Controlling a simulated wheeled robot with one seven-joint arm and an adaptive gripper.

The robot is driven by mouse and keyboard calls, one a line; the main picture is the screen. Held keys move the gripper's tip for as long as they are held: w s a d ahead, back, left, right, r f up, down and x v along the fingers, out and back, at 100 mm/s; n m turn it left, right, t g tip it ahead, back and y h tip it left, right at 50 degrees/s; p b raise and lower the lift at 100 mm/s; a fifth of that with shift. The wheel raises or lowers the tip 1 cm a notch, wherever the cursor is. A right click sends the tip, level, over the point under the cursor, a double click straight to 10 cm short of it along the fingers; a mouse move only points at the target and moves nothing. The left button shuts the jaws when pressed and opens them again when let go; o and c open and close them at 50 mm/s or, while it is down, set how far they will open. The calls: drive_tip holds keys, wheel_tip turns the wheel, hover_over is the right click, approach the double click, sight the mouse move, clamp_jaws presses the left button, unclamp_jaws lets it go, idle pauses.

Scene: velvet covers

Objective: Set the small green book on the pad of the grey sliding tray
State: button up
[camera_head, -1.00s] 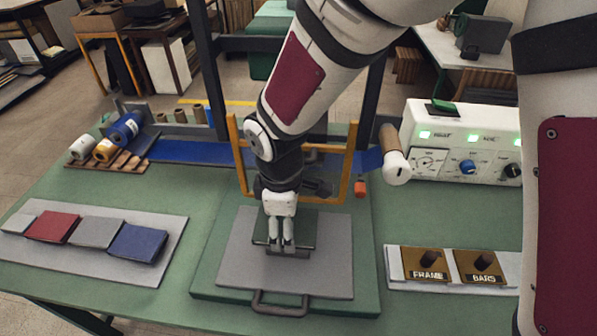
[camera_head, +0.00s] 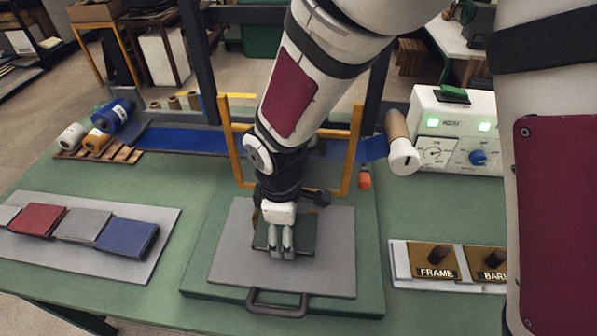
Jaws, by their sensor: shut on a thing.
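The small green book (camera_head: 303,238) is dark green and lies flat or nearly flat at the middle of the grey pad. The grey pad of the sliding tray (camera_head: 235,263) sits on a green base, with a dark handle (camera_head: 278,303) at its front edge. My gripper (camera_head: 281,254) points down over the book and is shut on it. The fingers hide the book's middle. I cannot tell whether the book touches the pad or hangs just above it.
A yellow frame (camera_head: 357,150) stands behind the tray. A grey board (camera_head: 150,255) with several books lies at left. At right are a plate with FRAME and BARS knobs (camera_head: 435,273) and a white control box (camera_head: 450,145). Ribbon rolls (camera_head: 113,117) stand at back left.

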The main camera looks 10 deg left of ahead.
drive_tip(key=shift+f, duration=0.25)
drive_tip(key=o, duration=2)
drive_tip(key=shift+c, duration=0.2)
